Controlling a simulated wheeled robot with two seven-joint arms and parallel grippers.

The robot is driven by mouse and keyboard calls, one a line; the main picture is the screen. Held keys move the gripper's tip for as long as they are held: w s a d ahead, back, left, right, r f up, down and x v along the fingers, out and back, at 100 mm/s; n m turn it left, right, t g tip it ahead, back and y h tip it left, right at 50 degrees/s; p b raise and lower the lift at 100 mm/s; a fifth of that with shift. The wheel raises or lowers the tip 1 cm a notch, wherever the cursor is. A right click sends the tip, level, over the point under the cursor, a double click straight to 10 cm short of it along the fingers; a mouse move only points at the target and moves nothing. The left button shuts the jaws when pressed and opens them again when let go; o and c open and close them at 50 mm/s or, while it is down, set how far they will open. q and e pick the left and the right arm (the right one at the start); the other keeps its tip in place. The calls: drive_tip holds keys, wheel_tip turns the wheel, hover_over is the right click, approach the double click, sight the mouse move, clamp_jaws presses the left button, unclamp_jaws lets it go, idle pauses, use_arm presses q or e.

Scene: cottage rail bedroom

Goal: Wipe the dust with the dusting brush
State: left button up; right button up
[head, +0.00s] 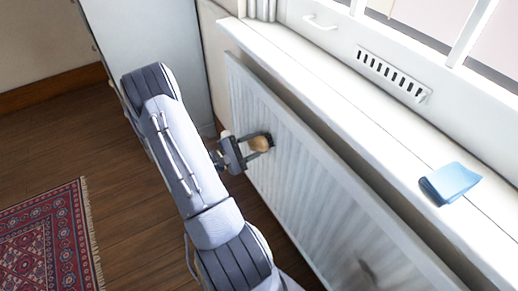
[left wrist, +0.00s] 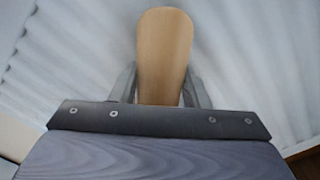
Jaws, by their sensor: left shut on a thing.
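My left gripper (head: 262,144) is shut on a tan wooden piece, likely the dusting brush (head: 259,145), in front of the white ribbed radiator (head: 300,165). In the left wrist view the rounded wooden end (left wrist: 165,50) stands up between the two grey fingers (left wrist: 160,88); no bristles show. I cannot tell whether the brush touches the radiator. A faint dark smudge (head: 370,270) shows low on the radiator; I cannot tell if it is dust or shadow. My right gripper is not in view.
A white window sill (head: 320,75) runs above the radiator, with a light blue object (head: 449,183) on it. A pale cabinet (head: 155,40) stands beyond my left arm. A red patterned rug (head: 45,235) lies on the wooden floor (head: 125,215) at left.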

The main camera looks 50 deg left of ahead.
sight(278, 150)
use_arm(q)
drive_tip(key=shift+w+a, duration=0.15)
drive_tip(key=shift+a, duration=0.85)
drive_tip(key=shift+w+a, duration=0.15)
drive_tip(key=shift+a, duration=0.85)
drive_tip(key=shift+r+p, duration=0.45)
drive_tip(key=shift+r, duration=0.45)
drive_tip(key=shift+s+d+f, duration=0.1)
drive_tip(key=shift+s+d, duration=0.05)
drive_tip(key=shift+d, duration=2.25)
drive_tip(key=shift+s+d+b, duration=0.2)
drive_tip(key=shift+d+b, duration=0.2)
drive_tip(key=shift+d, duration=1.05)
drive_tip(key=shift+s+d+b, duration=0.15)
drive_tip(key=shift+d+b, duration=0.2)
drive_tip(key=shift+d, duration=1.05)
drive_tip(key=s, duration=0.6)
drive_tip(key=shift+a, duration=0.3)
drive_tip(key=shift+s+a+b, duration=0.15)
drive_tip(key=shift+s+b, duration=0.2)
drive_tip(key=shift+s, duration=1.2)
